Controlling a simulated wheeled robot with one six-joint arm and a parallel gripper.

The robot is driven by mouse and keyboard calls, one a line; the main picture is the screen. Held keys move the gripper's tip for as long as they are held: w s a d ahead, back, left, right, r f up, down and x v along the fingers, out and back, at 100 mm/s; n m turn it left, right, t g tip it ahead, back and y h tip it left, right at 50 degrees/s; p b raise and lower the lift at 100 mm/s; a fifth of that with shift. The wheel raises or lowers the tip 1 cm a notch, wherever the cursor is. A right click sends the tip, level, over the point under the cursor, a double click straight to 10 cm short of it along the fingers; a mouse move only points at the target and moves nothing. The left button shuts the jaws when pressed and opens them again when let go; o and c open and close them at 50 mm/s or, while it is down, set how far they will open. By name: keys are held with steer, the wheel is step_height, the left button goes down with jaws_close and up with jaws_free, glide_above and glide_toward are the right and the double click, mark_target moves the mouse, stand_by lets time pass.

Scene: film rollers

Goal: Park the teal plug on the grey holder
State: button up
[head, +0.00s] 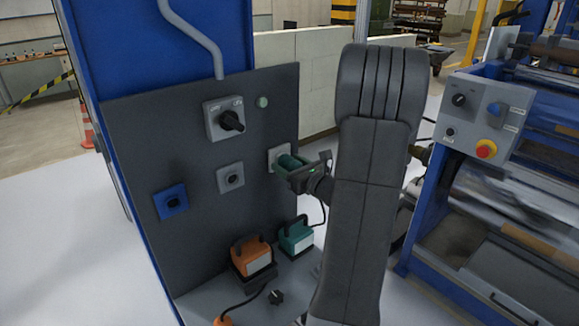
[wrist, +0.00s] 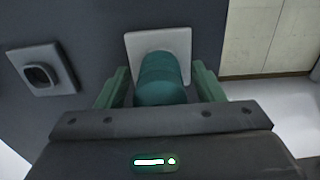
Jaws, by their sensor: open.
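The teal plug (head: 289,161) is a short cylinder standing out from a pale grey square plate (head: 272,155) on the dark panel. In the wrist view the plug (wrist: 161,78) sits against that plate (wrist: 184,42); whether it is inserted is hidden. My gripper (head: 303,170) is at the plug. In the wrist view my gripper's open green fingers (wrist: 161,88) stand on either side of the plug, with a small gap visible on each side. A grey square fitting with a dark opening (head: 230,177) is left of the plug, empty; I cannot tell which grey piece is the holder.
A blue socket (head: 171,201) and a rotary switch (head: 225,119) are on the panel (head: 150,135). An orange box (head: 252,258) and a teal box (head: 296,236) stand on the ledge below. A blue machine (head: 455,150) stands right of my arm.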

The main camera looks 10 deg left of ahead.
steer(key=shift+w+a, duration=0.3)
steer(key=shift+a, duration=0.1)
steer(key=shift+b, duration=0.4)
stand_by(0.9)
steer(key=c, duration=1.3)
steer(key=shift+d, duration=0.1)
steer(key=shift+f, duration=0.1)
steer(key=shift+b+v, duration=0.4)
steer(key=shift+v, duration=2.55)
